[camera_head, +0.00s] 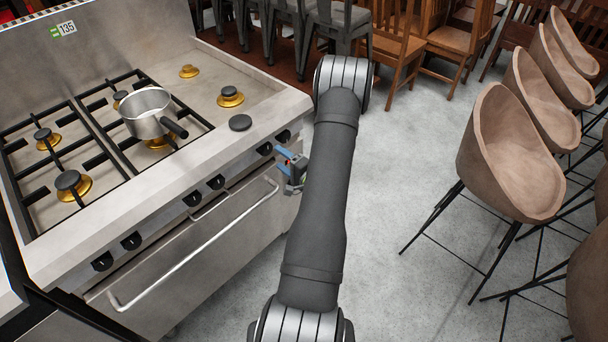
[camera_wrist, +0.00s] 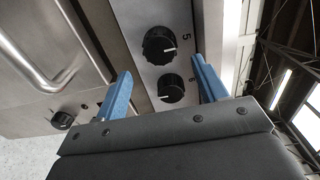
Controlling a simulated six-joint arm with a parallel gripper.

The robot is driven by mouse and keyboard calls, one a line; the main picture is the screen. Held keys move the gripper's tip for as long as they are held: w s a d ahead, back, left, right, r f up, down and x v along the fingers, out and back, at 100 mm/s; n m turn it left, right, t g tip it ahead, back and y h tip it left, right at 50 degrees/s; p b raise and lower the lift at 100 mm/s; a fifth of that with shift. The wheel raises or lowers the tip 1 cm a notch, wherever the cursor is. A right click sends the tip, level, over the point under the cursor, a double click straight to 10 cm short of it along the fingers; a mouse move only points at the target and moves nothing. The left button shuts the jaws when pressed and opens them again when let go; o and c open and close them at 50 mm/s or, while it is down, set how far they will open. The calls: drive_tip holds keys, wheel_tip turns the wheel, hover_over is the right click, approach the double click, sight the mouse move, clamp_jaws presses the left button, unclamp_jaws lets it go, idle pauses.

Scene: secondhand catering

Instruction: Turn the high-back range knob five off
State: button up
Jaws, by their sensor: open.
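The steel range (camera_head: 250,115) stands at left with black knobs along its front panel. Knob five (camera_head: 265,148) is left of the end knob, knob six (camera_head: 284,135). In the wrist view, knob five (camera_wrist: 158,45) sits beside a printed 5, its white mark pointing right in the picture. Knob six (camera_wrist: 171,89) is just below it, with a similar white mark. My gripper (camera_head: 290,165) is at the panel's right end. Its two blue fingers (camera_wrist: 162,65) are open and apart, with both knobs in view between them. I cannot tell whether either finger touches a knob.
A saucepan (camera_head: 147,113) stands on the hob grate, its handle toward the front. A long oven handle (camera_head: 195,245) runs below the knobs. Bucket chairs (camera_head: 510,150) stand right; open floor (camera_head: 410,200) lies between.

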sight(269, 150)
drive_tip(key=v, duration=1.1)
drive_tip(key=x, duration=1.7)
drive_tip(key=shift+w+a, duration=0.2)
